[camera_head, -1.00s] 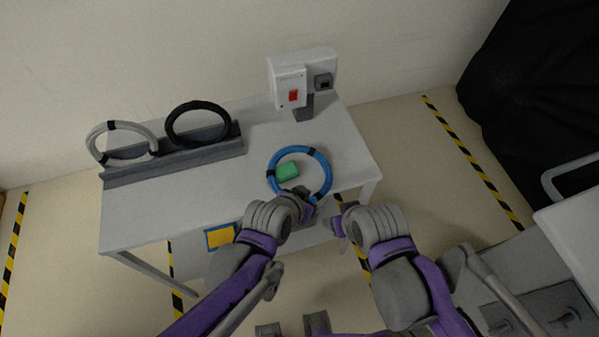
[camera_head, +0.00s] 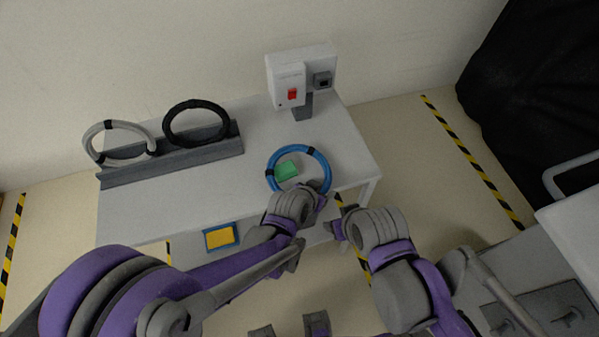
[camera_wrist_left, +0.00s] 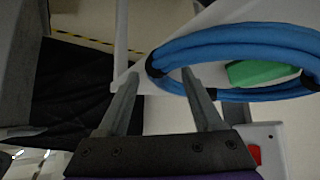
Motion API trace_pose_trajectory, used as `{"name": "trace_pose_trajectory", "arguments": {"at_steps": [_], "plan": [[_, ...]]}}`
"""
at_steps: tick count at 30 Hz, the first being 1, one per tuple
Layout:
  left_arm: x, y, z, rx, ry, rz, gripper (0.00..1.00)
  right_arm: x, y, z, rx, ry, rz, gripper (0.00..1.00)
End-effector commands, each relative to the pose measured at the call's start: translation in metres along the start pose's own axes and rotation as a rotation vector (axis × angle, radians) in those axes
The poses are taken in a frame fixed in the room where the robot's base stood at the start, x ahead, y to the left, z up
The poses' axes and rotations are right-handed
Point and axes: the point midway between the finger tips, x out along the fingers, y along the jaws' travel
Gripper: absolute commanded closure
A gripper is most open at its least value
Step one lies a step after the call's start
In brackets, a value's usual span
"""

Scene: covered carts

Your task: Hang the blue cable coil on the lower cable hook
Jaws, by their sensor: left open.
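The blue cable coil (camera_head: 326,163) has black bands and rests at the front right of the white table, around a green block (camera_head: 287,171). My left gripper (camera_head: 318,196) is open at the coil's near edge. In the left wrist view its fingers (camera_wrist_left: 158,84) stand on either side of the coil's banded end, and one overlaps the coil (camera_wrist_left: 240,42); I cannot tell whether they touch it. My right gripper (camera_head: 338,222) is just to the right, off the table's front edge, its jaws too unclear to read. I cannot make out which part is the lower cable hook.
A white coil (camera_head: 91,143) and a black coil (camera_head: 197,104) stand in a grey rack (camera_head: 172,164) at the left. A white box (camera_head: 289,84) with a red switch stands at the back. A panel with short pegs (camera_head: 568,314) is at bottom right. The table's middle is clear.

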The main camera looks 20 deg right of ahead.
Motion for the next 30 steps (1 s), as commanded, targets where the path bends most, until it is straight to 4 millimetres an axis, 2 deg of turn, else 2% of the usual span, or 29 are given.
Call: {"name": "trace_pose_trajectory", "arguments": {"at_steps": [8,19,30], "plan": [[0.0019,0.0001,0.0001,0.0,0.0,0.0,0.35,0.0,0.0,0.0001,0.0,0.0,0.0,0.38],[0.0018,0.0001,0.0,0.0,0.0,0.0,1.0,0.0,0.0,0.0001,0.0,0.0,0.0,0.38],[0.0017,0.0,-0.0001,0.0,0.0,0.0,1.0,0.0,0.0,0.0,0.0,0.0,0.0,0.38]]}}
